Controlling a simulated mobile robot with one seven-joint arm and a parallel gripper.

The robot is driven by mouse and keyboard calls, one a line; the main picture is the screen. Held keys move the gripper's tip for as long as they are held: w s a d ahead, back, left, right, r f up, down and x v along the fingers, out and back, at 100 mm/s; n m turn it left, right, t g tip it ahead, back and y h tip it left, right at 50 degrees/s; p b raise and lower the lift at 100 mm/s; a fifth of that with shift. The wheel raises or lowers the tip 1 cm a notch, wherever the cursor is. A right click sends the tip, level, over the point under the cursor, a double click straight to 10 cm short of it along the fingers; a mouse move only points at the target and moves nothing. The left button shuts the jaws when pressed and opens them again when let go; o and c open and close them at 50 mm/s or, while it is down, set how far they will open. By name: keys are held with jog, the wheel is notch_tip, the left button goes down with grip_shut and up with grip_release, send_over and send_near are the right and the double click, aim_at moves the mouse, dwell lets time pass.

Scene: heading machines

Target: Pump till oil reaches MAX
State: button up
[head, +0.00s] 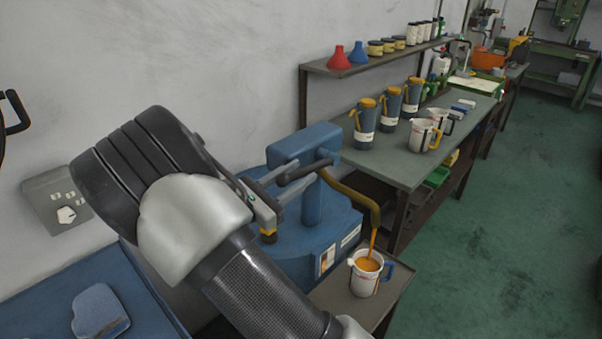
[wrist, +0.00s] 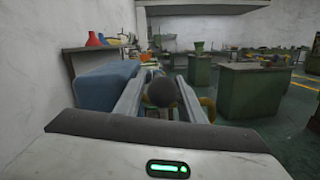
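A blue oil pump (head: 283,235) stands by the wall with a dark lever handle (head: 309,170) on its upper part. My gripper (head: 286,181) is at this handle, one finger on either side of it. In the wrist view the handle's round dark end (wrist: 163,92) lies between my two fingers (wrist: 162,98); whether they press on it is unclear. A brown curved spout (head: 352,196) pours a stream of orange oil (head: 373,243) into a white jug (head: 364,284) with a blue handle. Oil stands inside the jug; its level against any MAX mark is too small to read.
The jug stands on a small low table (head: 396,286). A workbench (head: 405,165) behind holds blue cans (head: 365,128) and more white jugs (head: 422,136). A wall shelf (head: 350,62) carries funnels and jars. Green floor (head: 510,230) is clear at right.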

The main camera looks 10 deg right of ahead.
jog(key=b+v, duration=0.1)
jog(key=v, duration=1.5)
dwell(0.5)
jog(key=s+d+r+m+g+y+p, duration=0.1)
jog(key=s+d+r+m+g+y, duration=0.1)
jog(key=s+d+m+g+y, duration=0.45)
jog(key=s+d+r+m+g+y+p, duration=0.1)
jog(key=s+d+r+m+g, duration=0.25)
jog(key=d, duration=0.55)
jog(key=s+a+r+m+t+y+p, duration=0.1)
jog(key=s+r+m+t+y, duration=0.4)
jog(key=s+r+m+y, duration=0.2)
jog(key=s+m+y, duration=0.2)
jog(key=s+m, duration=0.1)
jog(key=m, duration=0.1)
jog(key=shift+s+a+m+t, duration=0.25)
jog(key=shift+s+m+t, duration=0.05)
jog(key=shift+m, duration=0.1)
